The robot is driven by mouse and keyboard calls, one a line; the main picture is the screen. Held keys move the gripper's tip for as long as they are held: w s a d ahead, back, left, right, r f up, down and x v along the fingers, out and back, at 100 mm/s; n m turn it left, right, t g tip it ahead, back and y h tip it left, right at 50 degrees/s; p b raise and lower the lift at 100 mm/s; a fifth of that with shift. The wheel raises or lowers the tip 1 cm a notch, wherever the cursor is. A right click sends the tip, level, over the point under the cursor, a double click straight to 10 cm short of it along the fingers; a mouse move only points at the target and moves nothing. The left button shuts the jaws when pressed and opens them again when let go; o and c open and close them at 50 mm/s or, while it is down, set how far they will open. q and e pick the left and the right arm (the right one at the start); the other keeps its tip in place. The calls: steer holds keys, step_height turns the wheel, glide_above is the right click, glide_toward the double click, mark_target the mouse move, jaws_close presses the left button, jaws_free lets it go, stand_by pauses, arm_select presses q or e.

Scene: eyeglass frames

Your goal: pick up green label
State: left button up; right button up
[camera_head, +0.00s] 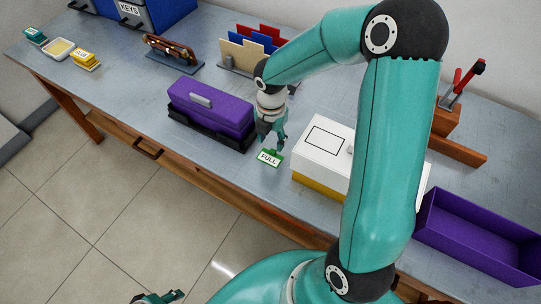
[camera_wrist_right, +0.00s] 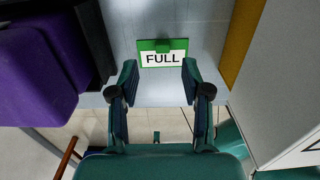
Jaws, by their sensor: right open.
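The green label (camera_head: 270,157) reads "FULL" on a white face and lies on the grey table between the purple box and the white and yellow box. In the right wrist view the label (camera_wrist_right: 163,44) is just beyond my fingertips, roughly centred between them. My right gripper (camera_head: 270,138) points down right above the label in the head view; its fingers (camera_wrist_right: 159,76) are spread with nothing between them. Part of my left gripper (camera_head: 157,298) shows at the bottom edge; its fingers are too cut off to judge.
The purple box (camera_head: 212,105) in a black holder stands left of the label, and the white and yellow box (camera_head: 318,150) stands close on the right. An open purple bin (camera_head: 480,232) is at the right. The table's front edge is near the label.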

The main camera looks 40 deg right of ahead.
mark_target(272, 151)
step_height(272, 151, down, 5)
steer(key=shift+s+d+f, duration=0.1)
steer(key=shift+s, duration=0.05)
steer(key=c, duration=0.8)
